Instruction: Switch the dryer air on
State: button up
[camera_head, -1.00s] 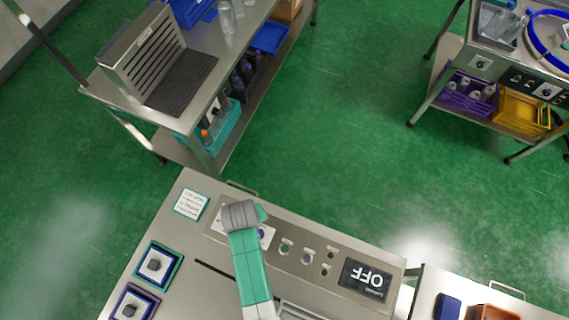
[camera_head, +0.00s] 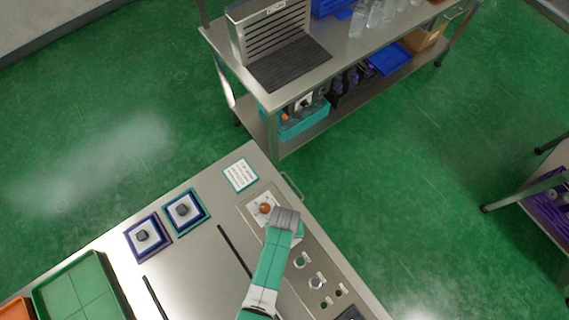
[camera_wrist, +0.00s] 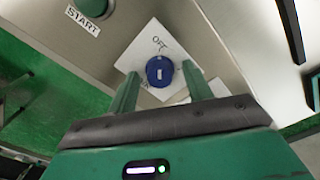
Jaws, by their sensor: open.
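The blue knob (camera_wrist: 160,71) sits on a white plate (camera_wrist: 146,43) marked OFF in the wrist view. Its white mark points roughly toward the OFF word. My gripper (camera_wrist: 163,80) is open, with one green finger on each side of the knob; I cannot tell whether they touch it. In the head view my gripper (camera_head: 285,218) is over the control panel and hides the blue knob. An orange knob (camera_head: 265,208) on a white plate shows just left of it.
A green START button (camera_wrist: 92,6) is at the wrist view's upper left. Small panel buttons (camera_head: 300,262) lie right of my gripper. Two square framed pads (camera_head: 186,211) and a green tray (camera_head: 80,290) are on the left. A steel table (camera_head: 350,45) stands behind, across green floor.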

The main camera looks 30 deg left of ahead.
jog(key=c, duration=1)
jog(key=shift+o, duration=0.2)
jog(key=shift+m, duration=0.3)
jog(key=m, duration=0.8)
jog(key=shift+p, duration=0.4)
jog(key=m, duration=0.4)
jog(key=shift+m, duration=2.6)
